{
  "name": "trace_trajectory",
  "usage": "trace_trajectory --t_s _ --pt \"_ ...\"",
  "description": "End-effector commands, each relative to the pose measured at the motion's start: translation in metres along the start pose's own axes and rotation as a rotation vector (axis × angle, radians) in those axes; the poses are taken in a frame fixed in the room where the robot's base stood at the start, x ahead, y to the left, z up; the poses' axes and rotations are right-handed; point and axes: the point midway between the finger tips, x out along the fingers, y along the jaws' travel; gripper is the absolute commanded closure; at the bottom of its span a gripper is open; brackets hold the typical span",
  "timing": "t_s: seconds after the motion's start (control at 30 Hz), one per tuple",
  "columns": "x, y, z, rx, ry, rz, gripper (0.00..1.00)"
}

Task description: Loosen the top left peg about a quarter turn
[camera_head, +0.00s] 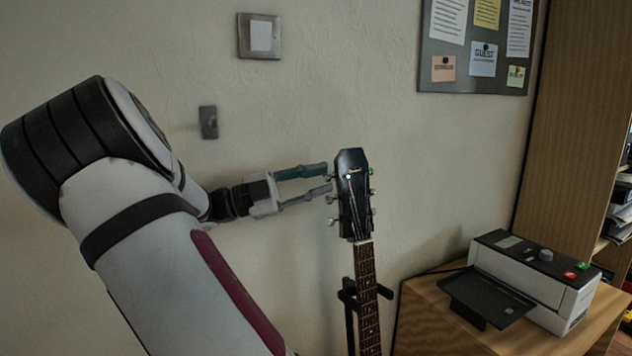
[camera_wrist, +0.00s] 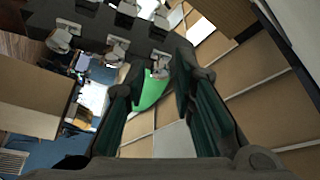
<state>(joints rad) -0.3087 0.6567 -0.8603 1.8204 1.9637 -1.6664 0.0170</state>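The guitar's black headstock (camera_head: 353,190) stands upright in front of the wall, with silver pegs along both sides. My gripper (camera_head: 329,178) reaches it from the left, at the height of the top left peg. Its two fingers are spread apart. In the head view that peg is hard to make out at the fingertips. In the wrist view the top left peg (camera_wrist: 160,66) shows between the fingertips, at the end of the near row. I cannot tell whether either finger touches it. The middle left peg (camera_head: 332,200) lies just below the lower fingertip.
The guitar neck (camera_head: 367,290) runs down to a black stand (camera_head: 348,298). A wooden cabinet (camera_head: 430,318) with a grey-and-black machine (camera_head: 535,275) stands at the right. A notice board (camera_head: 478,75) and wall switches hang behind.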

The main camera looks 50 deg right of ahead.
Motion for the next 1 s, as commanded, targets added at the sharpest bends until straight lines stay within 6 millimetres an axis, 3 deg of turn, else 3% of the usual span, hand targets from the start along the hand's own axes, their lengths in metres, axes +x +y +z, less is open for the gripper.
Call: trace_trajectory --t_s 0.37,0.8,1.0 --pt "0.001 -0.004 -0.002 0.001 0.0 0.0 0.65" --pt "0.017 -0.062 -0.042 0.004 -0.002 0.0 0.65" --pt "0.021 -0.078 -0.053 0.003 -0.001 -0.001 0.65"
